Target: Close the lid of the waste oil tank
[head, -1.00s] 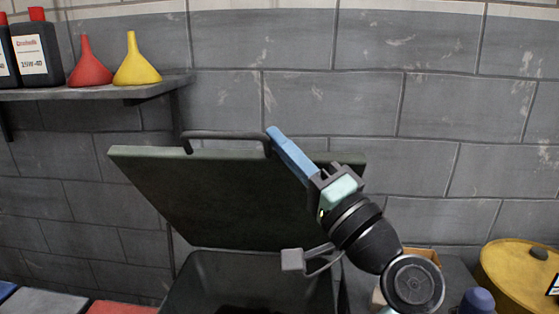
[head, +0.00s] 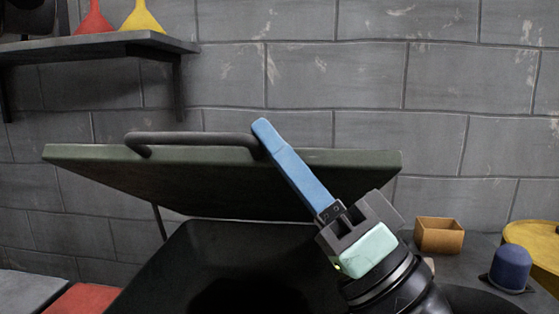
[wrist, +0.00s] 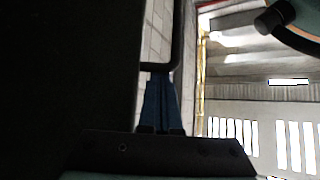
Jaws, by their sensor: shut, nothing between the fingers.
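The dark green lid (head: 110,165) of the waste oil tank is tilted up, part open, above the dark tank opening (head: 230,270) in the head view. A dark bar handle (head: 190,137) runs along its raised edge. My gripper (head: 262,128) is shut, its blue fingers together, with the tips at the right end of the handle. I cannot tell whether they touch it. In the wrist view the blue fingers (wrist: 160,100) reach to the handle (wrist: 176,45), and the dark lid (wrist: 70,80) fills the left side.
A shelf (head: 100,45) with a red funnel (head: 93,18) and a yellow funnel (head: 142,18) is on the block wall at upper left. A wooden box (head: 438,235), a blue-capped object (head: 510,268) and a yellow drum (head: 535,240) stand at right. Red and grey surfaces lie at lower left.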

